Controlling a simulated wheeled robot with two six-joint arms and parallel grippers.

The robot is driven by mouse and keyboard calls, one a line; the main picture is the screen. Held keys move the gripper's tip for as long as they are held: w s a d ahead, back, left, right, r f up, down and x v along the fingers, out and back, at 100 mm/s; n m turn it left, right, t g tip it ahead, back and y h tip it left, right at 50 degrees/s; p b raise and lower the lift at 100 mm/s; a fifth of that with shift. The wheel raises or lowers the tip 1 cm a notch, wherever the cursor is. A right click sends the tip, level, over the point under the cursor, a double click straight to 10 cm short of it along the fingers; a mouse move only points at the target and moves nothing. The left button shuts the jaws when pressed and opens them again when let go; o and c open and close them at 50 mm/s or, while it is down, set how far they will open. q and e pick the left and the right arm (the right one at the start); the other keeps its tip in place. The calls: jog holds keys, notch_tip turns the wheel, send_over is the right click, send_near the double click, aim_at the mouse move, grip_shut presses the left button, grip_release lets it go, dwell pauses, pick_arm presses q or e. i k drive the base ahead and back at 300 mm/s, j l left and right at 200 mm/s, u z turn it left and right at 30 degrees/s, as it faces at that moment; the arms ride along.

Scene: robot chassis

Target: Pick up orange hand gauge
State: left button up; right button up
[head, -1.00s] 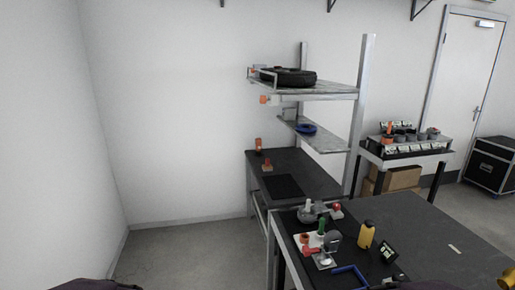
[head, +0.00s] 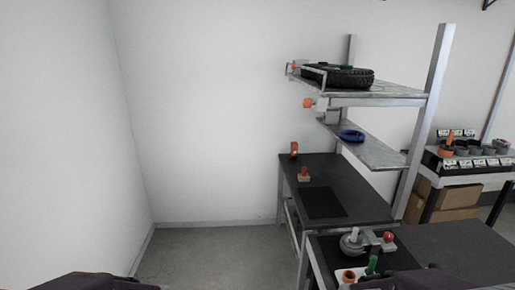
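I cannot tell for sure which thing is the orange hand gauge. A small upright orange object (head: 294,150) stands at the far left corner of the dark workbench (head: 365,208). An orange-ended part (head: 308,103) sticks out at the left end of the shelf unit. An orange piece (head: 449,146) also shows on the rack at the right. All are well away from me. Only dark parts of my own arms show at the bottom edge. Neither gripper can be seen.
A red-topped block (head: 304,174) stands on the workbench. A black tire (head: 345,77) and a blue ring (head: 352,136) lie on the shelves. A nearer table (head: 450,245) holds a green-handled tool (head: 372,264). Bare floor (head: 215,250) lies left of the benches.

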aim_at(294, 145)
jog(key=i+u, duration=0.1)
jog(key=i, duration=2.35)
jog(key=i+j+z, duration=0.1)
jog(key=i+z, duration=0.2)
jog(key=i, duration=0.3)
jog(key=i+j+z, duration=0.3)
jog(key=i, duration=0.25)
jog(key=i+j+z, duration=0.15)
jog(key=i+z, duration=0.25)
jog(key=i+j+z, duration=0.25)
jog(key=z, duration=0.15)
jog(key=i+j+z, duration=0.25)
jog(key=z, duration=0.15)
jog(key=j, duration=0.1)
